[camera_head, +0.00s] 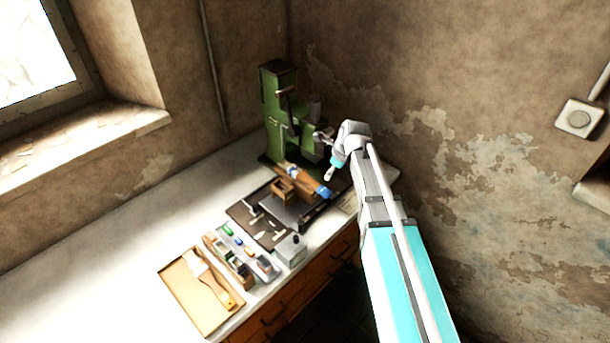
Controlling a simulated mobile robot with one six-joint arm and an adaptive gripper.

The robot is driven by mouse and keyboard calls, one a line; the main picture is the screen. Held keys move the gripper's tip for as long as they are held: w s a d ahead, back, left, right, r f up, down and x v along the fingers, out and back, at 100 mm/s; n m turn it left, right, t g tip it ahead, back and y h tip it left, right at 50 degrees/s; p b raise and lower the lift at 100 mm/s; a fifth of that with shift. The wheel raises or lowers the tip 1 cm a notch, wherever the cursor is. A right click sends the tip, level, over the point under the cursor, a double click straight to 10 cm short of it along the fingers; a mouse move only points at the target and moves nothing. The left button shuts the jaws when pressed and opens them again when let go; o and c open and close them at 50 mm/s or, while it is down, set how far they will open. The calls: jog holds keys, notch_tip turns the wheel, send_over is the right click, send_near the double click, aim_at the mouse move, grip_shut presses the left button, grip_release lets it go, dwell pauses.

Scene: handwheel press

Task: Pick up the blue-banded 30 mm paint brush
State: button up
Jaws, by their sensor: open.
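A flat brush (210,278) with pale bristles and an orange-yellow handle lies in a shallow tan tray (172,275) at the front of the bench. I cannot make out a blue band on it. A brown wooden piece (308,179) with a blue end lies at the foot of the green press; it is too small to tell whether it is a brush. My gripper (328,175) points down near that piece, well to the right of the tray. It is open, and I see nothing held in it.
The green press (280,110) stands at the back of the white bench (110,228). A dark mat (248,210) with small tools, a wooden box (228,262), small coloured items and a grey block (290,250) crowd the space by the tray. The bench's left side is clear.

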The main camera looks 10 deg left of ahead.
jog(key=w+a+m, duration=0.1)
jog(key=w+a+r+m, duration=0.1)
jog(key=shift+a+r+m+p, duration=0.15)
jog(key=shift+m+p, duration=0.15)
jog(key=shift+m, duration=0.1)
jog(key=b, duration=0.8)
send_over(313, 183)
jog(key=s+d, duration=0.1)
jog(key=d, duration=0.1)
notch_tip(313, 183, down, 8)
jog(key=shift+a, duration=0.15)
jog(key=shift+b+x, duration=2.4)
jog(key=shift+x, duration=0.2)
jog(key=shift+a, duration=0.1)
jog(key=shift+r, duration=0.1)
